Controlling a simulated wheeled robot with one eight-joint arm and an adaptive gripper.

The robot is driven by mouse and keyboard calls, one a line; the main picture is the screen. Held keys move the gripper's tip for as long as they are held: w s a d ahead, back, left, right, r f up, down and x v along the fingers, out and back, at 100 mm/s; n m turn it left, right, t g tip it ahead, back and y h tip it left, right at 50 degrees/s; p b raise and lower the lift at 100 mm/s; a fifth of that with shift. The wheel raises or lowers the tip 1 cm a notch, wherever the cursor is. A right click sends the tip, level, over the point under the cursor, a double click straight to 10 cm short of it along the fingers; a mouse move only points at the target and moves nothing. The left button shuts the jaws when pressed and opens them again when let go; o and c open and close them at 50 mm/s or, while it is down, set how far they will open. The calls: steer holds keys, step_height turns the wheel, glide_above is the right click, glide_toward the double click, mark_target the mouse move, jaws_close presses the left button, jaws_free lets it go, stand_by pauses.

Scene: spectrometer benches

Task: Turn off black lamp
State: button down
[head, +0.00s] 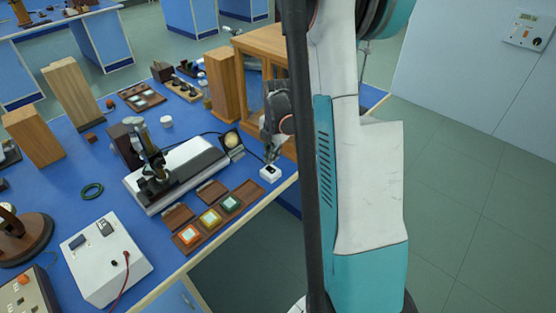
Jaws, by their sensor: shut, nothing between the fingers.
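A small black lamp (231,141) with a round, pale yellowish face stands on the blue bench, at the right end of a long metal instrument. A small white switch box (270,173) with a dark top piece sits near the bench's right front edge. A dark cable runs along the bench near the lamp and the box. My gripper (272,157) is shut and empty, pointing down just above and behind the switch box. I cannot tell whether its tips touch the box. My arm hides part of the bench's right side.
The long instrument (180,174) lies left of the lamp. Wooden trays with coloured filters (210,217) lie in front. A wooden cabinet (262,45) and a tall wooden block (222,84) stand behind. A white power box (105,259) is front left. Floor is clear at right.

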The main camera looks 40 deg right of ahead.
step_height(320, 180, up, 8)
steer(key=p, duration=0.2)
steer(key=shift+s+a, duration=0.25)
steer(key=shift+s, duration=0.05)
